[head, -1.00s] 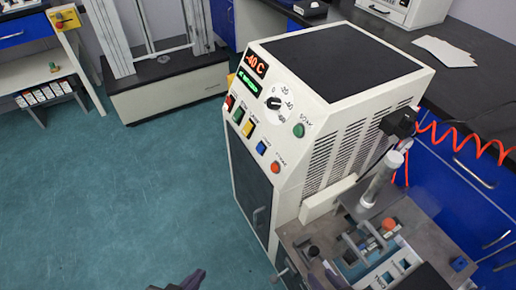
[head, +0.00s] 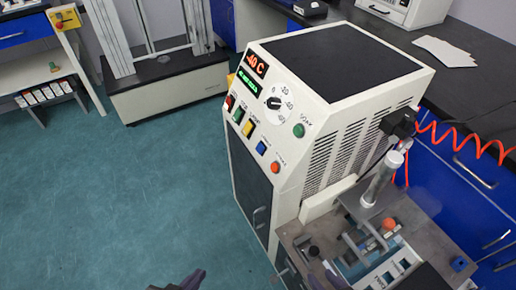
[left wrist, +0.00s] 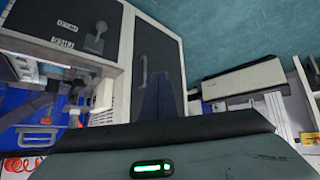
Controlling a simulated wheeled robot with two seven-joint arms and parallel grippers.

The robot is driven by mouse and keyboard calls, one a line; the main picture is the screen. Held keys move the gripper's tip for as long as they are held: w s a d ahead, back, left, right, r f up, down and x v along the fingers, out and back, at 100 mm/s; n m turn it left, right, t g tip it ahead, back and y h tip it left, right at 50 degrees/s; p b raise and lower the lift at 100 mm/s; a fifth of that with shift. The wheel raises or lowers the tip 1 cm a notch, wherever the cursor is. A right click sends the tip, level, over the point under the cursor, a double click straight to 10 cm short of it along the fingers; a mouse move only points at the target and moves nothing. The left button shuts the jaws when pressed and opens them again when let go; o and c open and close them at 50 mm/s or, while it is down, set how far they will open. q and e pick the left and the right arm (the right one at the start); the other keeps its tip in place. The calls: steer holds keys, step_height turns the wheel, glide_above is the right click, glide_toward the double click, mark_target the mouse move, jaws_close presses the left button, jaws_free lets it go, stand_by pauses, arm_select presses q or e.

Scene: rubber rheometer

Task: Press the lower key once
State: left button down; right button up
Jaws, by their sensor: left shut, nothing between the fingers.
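The white machine's sloped panel (head: 266,125) carries red (head: 229,102), green (head: 238,114), yellow (head: 248,128), blue (head: 261,147) and orange (head: 276,167) keys, plus a green SOAK key (head: 299,131). The other key labels are too small to read surely, so I cannot tell which one is the lower key. My left gripper (head: 186,281) is shut and empty at the bottom edge of the head view, well apart from the panel. My right gripper (head: 326,281) seems to show at the bottom edge, partly cut off; its fingers are unclear.
A red display (head: 257,64) reads -40 C, above a green display (head: 247,88) and a dial (head: 273,103). The cabinet door (head: 250,185) is shut. A cluttered grey bench (head: 300,232) stands at the lower right. The floor left of the machine is free.

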mark_target(260, 149)
arm_select(q)
steer(key=shift+w, duration=0.1)
